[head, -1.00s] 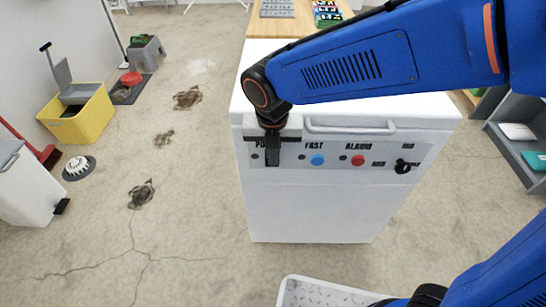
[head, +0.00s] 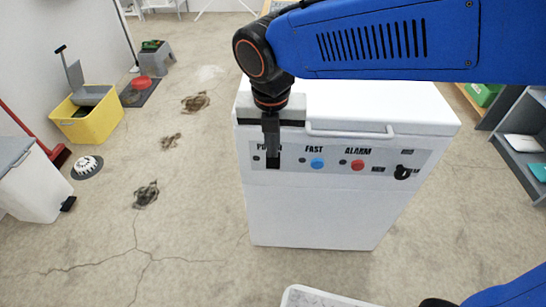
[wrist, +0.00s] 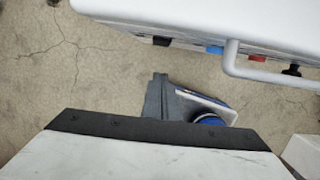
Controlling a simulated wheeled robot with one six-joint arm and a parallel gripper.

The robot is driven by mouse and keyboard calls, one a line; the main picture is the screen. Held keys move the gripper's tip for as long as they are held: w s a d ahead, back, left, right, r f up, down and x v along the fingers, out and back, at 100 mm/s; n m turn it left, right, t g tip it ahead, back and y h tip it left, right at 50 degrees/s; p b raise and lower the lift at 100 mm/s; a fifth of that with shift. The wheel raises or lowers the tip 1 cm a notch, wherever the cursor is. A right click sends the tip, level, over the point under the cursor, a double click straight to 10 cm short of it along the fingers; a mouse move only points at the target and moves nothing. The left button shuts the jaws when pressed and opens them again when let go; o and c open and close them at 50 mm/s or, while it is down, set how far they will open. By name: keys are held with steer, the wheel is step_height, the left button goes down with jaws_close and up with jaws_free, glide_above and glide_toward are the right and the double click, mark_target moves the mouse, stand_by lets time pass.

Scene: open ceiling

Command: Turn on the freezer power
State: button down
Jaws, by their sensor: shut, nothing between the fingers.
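The white freezer (head: 310,215) stands ahead of me with a control panel on its upper front. My gripper (head: 271,146) points down in front of the panel's left end, over the POWER label, with its fingers together and empty. A black part, seemingly the power switch (head: 272,161), shows at the fingertips and is partly covered. Contact cannot be told from the head view. In the wrist view, the black switch (wrist: 161,41) peeks out below the freezer's edge, and my grey finger (wrist: 157,96) appears apart from it.
A blue button (head: 317,163), a red button (head: 357,165) and a black knob (head: 402,172) lie to the right on the panel. The lid handle (head: 350,133) juts out above them. A white tray (head: 300,298) is at the bottom edge. Floor at left is mostly open.

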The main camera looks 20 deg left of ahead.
mark_target(273, 162)
steer(key=shift+r, duration=0.8)
steer(key=shift+s+a+f+g, duration=0.1)
steer(key=shift+s+f+g, duration=0.1)
steer(key=shift+f+g, duration=0.4)
steer(key=shift+f, duration=0.1)
steer(key=w+f, duration=0.1)
steer(key=f, duration=0.2)
steer(key=w+f, duration=0.1)
steer(key=f, duration=0.3)
steer(key=w+f, duration=0.1)
steer(key=f, duration=0.2)
steer(key=shift+w+a+f, duration=0.25)
steer(key=shift+w+a, duration=0.05)
steer(key=shift+a, duration=0.05)
steer(key=shift+w+a, duration=0.15)
steer(key=shift+w, duration=0.35)
